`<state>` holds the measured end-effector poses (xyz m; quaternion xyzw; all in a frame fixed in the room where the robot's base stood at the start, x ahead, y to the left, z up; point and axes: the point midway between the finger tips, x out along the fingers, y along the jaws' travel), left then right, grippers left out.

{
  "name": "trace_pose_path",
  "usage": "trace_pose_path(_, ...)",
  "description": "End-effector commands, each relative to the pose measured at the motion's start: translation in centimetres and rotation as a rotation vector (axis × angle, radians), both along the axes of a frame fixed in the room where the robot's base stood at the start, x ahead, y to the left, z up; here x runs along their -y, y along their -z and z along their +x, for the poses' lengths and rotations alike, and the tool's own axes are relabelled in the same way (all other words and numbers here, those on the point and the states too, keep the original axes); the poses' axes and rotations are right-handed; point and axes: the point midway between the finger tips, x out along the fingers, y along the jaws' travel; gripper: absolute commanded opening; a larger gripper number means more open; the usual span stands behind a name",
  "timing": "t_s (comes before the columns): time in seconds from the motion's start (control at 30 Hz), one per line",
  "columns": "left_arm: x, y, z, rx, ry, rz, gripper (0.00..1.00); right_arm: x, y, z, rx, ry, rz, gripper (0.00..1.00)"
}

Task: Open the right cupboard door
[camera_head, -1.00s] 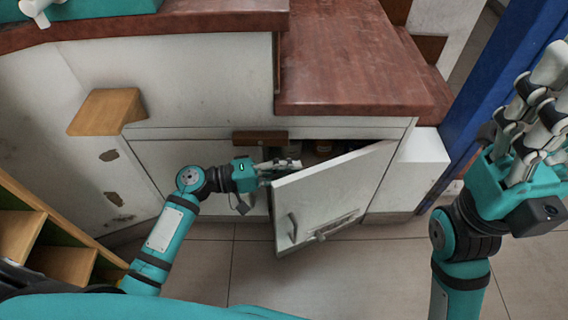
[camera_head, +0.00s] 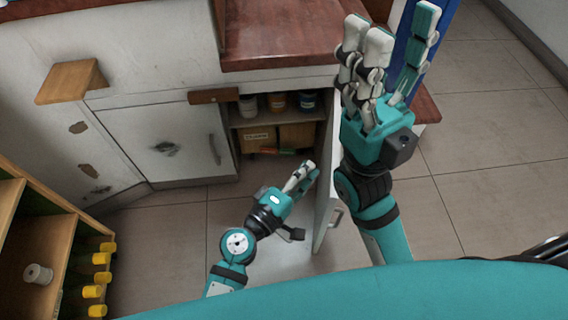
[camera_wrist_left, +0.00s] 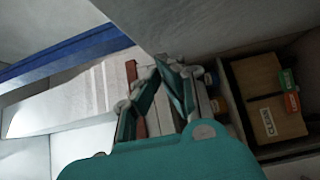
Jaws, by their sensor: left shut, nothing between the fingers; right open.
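The right cupboard door (camera_head: 327,195) stands wide open in the head view, swung out toward me and seen nearly edge-on. Its handle (camera_head: 336,217) is on the outer face. My left gripper (camera_head: 304,174) is shut and empty, just left of the door on its inner side; I cannot tell whether it touches the door. Its closed fingers also show in the left wrist view (camera_wrist_left: 160,72). My right gripper (camera_head: 392,45) is open and empty, raised to the right of the door, and its arm hides part of the door's outer side.
The open compartment holds several jars (camera_head: 277,102) on a shelf and a cardboard box (camera_head: 295,137) below. The left cupboard door (camera_head: 165,145) is shut. A wooden shelf unit (camera_head: 35,250) stands at lower left. Open floor (camera_head: 480,130) lies to the right.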

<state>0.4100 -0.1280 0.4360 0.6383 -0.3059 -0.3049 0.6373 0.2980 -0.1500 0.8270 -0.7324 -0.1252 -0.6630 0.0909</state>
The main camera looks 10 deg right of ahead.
Motion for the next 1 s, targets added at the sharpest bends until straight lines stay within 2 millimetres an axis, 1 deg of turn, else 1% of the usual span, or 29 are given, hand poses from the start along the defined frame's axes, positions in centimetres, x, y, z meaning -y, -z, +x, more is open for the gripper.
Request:
trace_pose_path(0.03, 0.6, 0.0, -0.3, -0.002, 0.002, -0.001, 0.00, 0.0, 0.0, 0.0, 0.001, 0.000, -0.001, 0.50)
trace_pose_path(0.2, 2.1, 0.1, -1.2, -0.001, 0.002, 0.000, 0.00, 0.0, 0.0, 0.1, -0.001, 0.000, -0.001, 0.50)
trace_pose_path(0.4, 3.1, 0.1, -1.7, -0.001, 0.002, 0.000, 0.00, 0.0, -0.1, 0.1, 0.003, 0.000, 0.001, 0.50)
trace_pose_path(1.0, 3.3, 0.1, -1.8, -0.001, 0.001, 0.000, 0.00, 0.0, -0.2, 0.0, 0.008, 0.001, 0.002, 0.50)
